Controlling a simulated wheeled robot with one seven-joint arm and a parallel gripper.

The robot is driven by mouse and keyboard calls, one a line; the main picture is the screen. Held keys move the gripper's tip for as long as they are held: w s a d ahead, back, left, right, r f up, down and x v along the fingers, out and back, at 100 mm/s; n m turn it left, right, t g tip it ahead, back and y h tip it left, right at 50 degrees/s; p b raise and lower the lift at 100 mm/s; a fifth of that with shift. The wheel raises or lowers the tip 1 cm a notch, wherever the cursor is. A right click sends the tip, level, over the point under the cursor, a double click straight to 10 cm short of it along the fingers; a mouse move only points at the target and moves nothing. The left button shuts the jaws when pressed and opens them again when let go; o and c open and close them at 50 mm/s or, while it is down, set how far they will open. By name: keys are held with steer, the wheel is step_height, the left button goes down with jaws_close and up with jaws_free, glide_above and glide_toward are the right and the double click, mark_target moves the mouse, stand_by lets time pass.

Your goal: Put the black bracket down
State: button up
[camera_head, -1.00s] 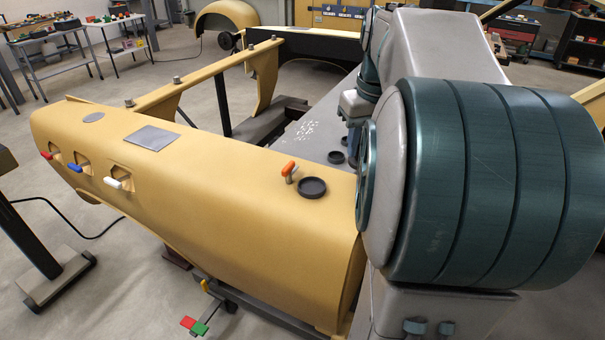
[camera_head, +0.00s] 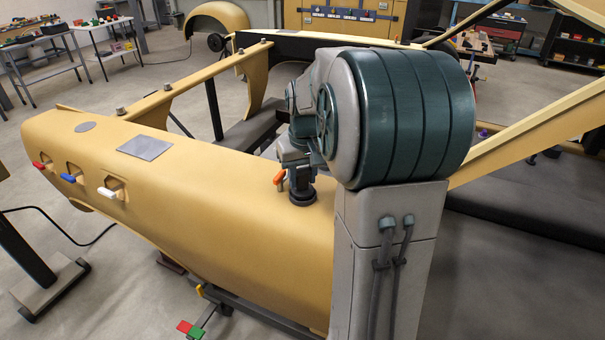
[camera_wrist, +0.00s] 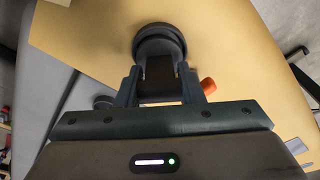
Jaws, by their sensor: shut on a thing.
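The black bracket (camera_wrist: 159,67) is a dark piece between the two fingers of my gripper (camera_wrist: 160,80) in the wrist view. My gripper is shut on it. A round black dish (camera_wrist: 160,38) lies just beyond the fingertips on the yellow panel. In the head view my gripper (camera_head: 298,178) points down right over this dish (camera_head: 303,198), and the bracket cannot be made out there. Whether the bracket touches the dish is not clear.
An orange lever (camera_head: 279,178) stands close to the left of my gripper, and shows right of the fingers in the wrist view (camera_wrist: 208,86). The yellow shell (camera_head: 220,215) has a grey plate (camera_head: 145,147) and red, blue and white handles further left. Its top between them is clear.

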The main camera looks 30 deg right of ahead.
mark_target(304, 193)
steer(key=shift+f, duration=0.15)
steer(key=o, duration=1.2)
step_height(304, 193, up, 12)
steer(key=s+b, duration=0.1)
steer(key=s, duration=0.1)
steer(key=s+a+f, duration=0.3)
steer(key=s+a, duration=0.1)
steer(key=s, duration=0.1)
steer(key=s+a+f+n+t, duration=0.1)
steer(key=s+a+f, duration=0.3)
steer(key=s+a, duration=0.1)
steer(key=s+a+f+t, duration=0.1)
steer(key=s+a+f, duration=0.2)
steer(key=s+a, duration=0.2)
steer(key=shift+s+f, duration=0.2)
steer(key=shift+s, duration=0.45)
steer(key=shift+s+f, duration=0.2)
steer(key=shift+s, duration=0.4)
